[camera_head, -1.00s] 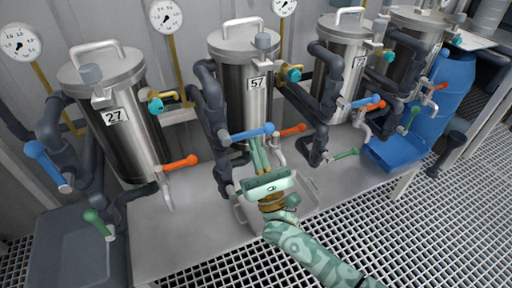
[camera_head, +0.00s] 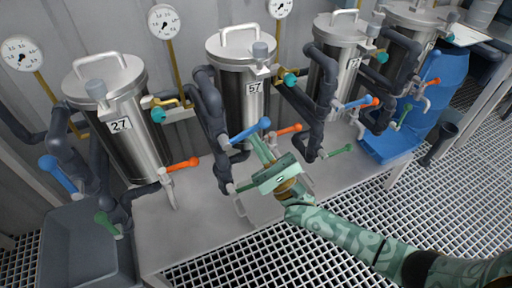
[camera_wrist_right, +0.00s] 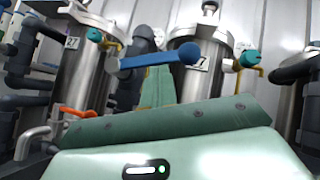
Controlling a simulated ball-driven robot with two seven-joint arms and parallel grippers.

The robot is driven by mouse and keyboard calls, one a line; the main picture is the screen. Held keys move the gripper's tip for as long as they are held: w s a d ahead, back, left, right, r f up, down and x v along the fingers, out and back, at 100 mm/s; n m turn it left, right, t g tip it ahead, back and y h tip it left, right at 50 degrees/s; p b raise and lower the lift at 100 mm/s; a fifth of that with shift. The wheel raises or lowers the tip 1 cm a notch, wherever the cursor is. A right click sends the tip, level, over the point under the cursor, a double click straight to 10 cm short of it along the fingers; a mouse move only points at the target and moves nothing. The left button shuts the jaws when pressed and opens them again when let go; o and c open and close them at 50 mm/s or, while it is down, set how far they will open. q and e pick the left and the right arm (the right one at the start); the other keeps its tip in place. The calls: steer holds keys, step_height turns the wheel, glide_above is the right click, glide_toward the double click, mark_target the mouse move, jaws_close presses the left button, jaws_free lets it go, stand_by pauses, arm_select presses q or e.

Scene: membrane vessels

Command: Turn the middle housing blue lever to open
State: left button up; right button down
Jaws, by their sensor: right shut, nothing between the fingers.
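The housing marked 57 (camera_head: 255,100) is a steel vessel with a blue lever (camera_head: 248,132) in front of its lower part. The lever slants up to the right, its ball end at the upper right. My right gripper (camera_head: 257,145) is shut and empty, its fingertips just below the blue lever. In the right wrist view the same blue lever (camera_wrist_right: 150,61) crosses in front of the shut fingers (camera_wrist_right: 157,85) and hides their tips. I cannot tell whether they touch. An orange lever (camera_head: 287,130) sits right of the fingers. My left gripper is not in view.
Housing 27 (camera_head: 140,145) stands to the left with its own blue lever (camera_head: 60,175). More housings and a blue barrel (camera_head: 440,85) stand to the right. Dark pipes (camera_head: 212,115) run close left of the fingers. A green lever (camera_head: 245,185) is below. Grating lies in front.

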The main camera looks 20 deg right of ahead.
arm_select(q)
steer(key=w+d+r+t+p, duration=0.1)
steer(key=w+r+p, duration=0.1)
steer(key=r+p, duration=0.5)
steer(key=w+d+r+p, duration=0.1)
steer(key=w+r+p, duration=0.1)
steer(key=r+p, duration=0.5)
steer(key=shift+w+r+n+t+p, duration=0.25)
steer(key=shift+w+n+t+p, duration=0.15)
steer(key=shift+p, duration=0.8)
arm_select(e)
steer(key=a+r+n+g+y, duration=0.3)
steer(key=r+n+g, duration=0.4)
steer(key=n+g, duration=0.4)
steer(key=n, duration=0.5)
steer(key=shift+a+r+y, duration=0.15)
steer(key=shift+r+y, duration=0.15)
steer(key=shift+a, duration=0.15)
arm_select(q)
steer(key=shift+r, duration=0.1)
